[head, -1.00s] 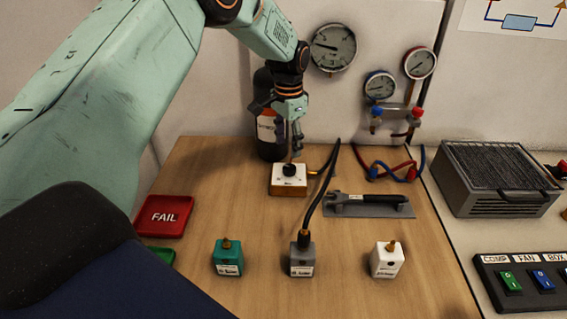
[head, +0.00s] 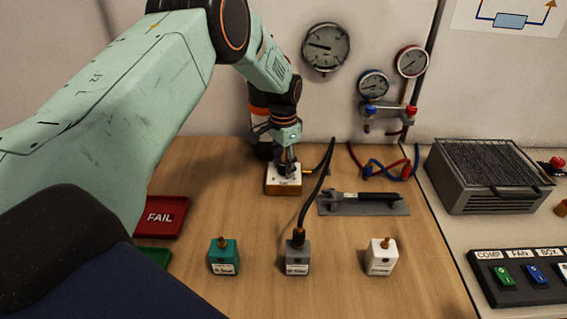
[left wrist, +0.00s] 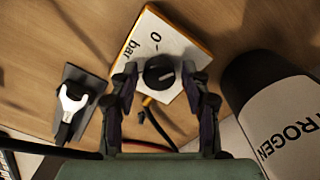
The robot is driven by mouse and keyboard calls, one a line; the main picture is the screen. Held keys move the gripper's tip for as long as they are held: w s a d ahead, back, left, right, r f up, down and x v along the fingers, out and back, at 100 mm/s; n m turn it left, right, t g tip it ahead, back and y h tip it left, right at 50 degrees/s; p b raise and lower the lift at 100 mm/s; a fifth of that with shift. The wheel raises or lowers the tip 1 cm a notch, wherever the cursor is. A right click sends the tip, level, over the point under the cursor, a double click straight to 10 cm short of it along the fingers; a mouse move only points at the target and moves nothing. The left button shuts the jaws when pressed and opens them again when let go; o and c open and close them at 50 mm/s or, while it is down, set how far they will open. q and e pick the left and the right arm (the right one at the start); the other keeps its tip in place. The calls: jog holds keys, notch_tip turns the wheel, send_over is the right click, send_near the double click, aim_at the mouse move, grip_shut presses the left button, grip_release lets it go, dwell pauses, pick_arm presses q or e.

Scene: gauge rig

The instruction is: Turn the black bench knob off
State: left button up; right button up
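The black bench knob (left wrist: 158,73) sits on top of a white box (left wrist: 150,40) with a yellow-brown edge, marked "bar" and "0". In the head view the box (head: 283,186) stands on the wooden bench, with the knob largely hidden by my gripper. My left gripper (head: 287,168) points down over the box. In the left wrist view its two fingers (left wrist: 160,75) are apart, one on each side of the knob, with a visible gap to it. My right gripper is not in view.
A wrench (head: 365,197) lies on a grey holder to the right. A black hose (head: 318,188) runs near the box. Teal (head: 223,257), grey (head: 297,258) and white (head: 381,258) blocks stand in front.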

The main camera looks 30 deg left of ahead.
pick_arm(q)
jog(key=shift+c, duration=0.8)
jog(key=shift+d, duration=0.15)
jog(key=c, duration=0.4)
jog(key=shift+w, duration=0.1)
jog(key=c, duration=0.3)
jog(key=shift+c, duration=0.2)
